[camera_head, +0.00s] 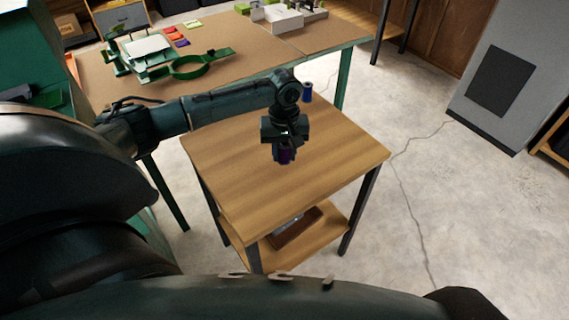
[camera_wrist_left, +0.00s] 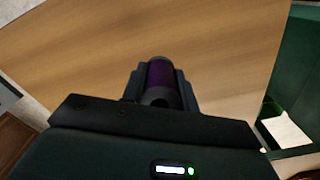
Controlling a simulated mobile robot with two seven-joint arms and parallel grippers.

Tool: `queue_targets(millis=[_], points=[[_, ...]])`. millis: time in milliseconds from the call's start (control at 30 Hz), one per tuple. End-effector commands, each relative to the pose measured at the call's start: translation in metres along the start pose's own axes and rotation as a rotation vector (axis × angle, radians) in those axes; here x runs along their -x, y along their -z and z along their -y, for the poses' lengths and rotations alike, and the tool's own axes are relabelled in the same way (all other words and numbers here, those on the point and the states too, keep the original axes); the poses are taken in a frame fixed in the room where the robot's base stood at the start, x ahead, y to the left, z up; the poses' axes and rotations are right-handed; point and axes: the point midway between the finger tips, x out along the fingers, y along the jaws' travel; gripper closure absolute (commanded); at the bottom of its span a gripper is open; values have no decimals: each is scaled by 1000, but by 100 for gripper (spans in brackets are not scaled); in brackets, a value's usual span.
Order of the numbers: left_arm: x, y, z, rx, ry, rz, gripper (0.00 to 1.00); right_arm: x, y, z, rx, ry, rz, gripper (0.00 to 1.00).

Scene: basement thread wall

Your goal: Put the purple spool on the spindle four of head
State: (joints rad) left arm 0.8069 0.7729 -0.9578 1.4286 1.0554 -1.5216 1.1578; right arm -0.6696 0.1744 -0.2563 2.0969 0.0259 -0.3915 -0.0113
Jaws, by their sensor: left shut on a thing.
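The purple spool (camera_head: 285,155) is between the fingers of my left gripper (camera_head: 284,153), over the small wooden table (camera_head: 230,165). In the left wrist view the purple spool (camera_wrist_left: 161,77) sits between both fingers of the left gripper (camera_wrist_left: 160,85), which is shut on it. The spool's lower end is near the tabletop; I cannot tell whether it touches. My right gripper is not in view. I cannot make out spindle four or the head in these frames.
A workbench (camera_head: 240,48) behind holds a green ring-shaped fixture (camera_head: 190,67) and white boxes (camera_head: 280,18). A grey cabinet (camera_head: 505,75) stands right. The tabletop's right side is clear.

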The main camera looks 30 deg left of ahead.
Motion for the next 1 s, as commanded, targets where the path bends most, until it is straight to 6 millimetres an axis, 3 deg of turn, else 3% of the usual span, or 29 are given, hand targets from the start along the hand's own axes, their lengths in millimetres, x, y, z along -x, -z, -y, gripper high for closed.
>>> queue_targets(millis=[367, 733, 767, 1000], points=[[-41, 0, 0, 0, 1, -1, 96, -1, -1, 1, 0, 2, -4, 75], [-46, 0, 0, -1, 1, 0, 96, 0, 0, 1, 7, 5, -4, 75], [-46, 0, 0, -1, 0, -1, 70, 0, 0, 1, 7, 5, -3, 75], [-46, 0, 0, -1, 0, -1, 50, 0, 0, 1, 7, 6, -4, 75]])
